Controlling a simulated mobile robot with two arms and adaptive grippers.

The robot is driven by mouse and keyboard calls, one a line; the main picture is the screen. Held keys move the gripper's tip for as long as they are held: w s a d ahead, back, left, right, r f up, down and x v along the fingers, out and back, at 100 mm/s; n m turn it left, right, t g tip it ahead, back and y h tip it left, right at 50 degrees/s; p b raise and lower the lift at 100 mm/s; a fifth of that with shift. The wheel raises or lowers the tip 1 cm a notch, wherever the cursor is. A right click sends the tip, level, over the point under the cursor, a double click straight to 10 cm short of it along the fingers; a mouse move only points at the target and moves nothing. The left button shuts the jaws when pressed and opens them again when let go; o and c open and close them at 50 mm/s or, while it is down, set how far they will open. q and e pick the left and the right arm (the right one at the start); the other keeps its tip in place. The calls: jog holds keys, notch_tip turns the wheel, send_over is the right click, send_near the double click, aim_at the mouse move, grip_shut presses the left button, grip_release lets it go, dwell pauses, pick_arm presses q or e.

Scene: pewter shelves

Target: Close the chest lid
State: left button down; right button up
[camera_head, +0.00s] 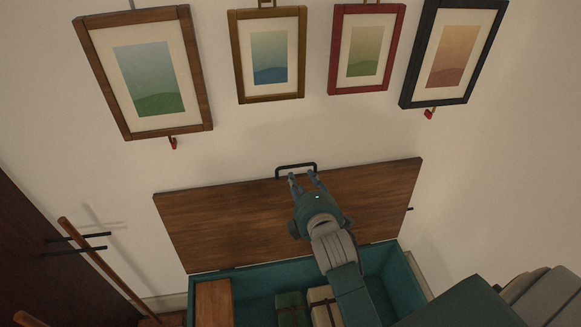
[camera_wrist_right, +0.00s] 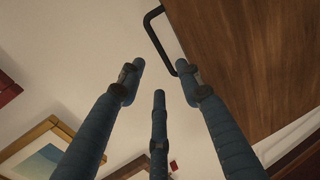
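The chest (camera_head: 258,281) is teal, with its brown wooden lid (camera_head: 220,222) raised against the back wall. A black handle (camera_head: 296,167) sits at the lid's top edge; it also shows in the right wrist view (camera_wrist_right: 154,34). My right gripper (camera_head: 304,175) is just below the handle in the head view, in front of the lid. In the right wrist view its fingers (camera_wrist_right: 160,80) are spread, with nothing between them. The handle lies beyond the fingertips, close to them; I cannot tell whether they touch. My left gripper is not in view.
Inside the chest are a green bundle (camera_head: 291,308), a pale bundle (camera_head: 322,305) and a wooden panel (camera_head: 213,302). Framed pictures hang above, including a red-framed one (camera_head: 334,60). A wooden pole (camera_head: 100,263) leans at the left by dark pegs. The wall around the lid is clear.

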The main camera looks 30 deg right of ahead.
aim_at(295, 166)
jog(key=x, duration=0.9)
jog(key=shift+p, duration=0.45)
jog(key=shift+f, duration=0.1)
grip_shut()
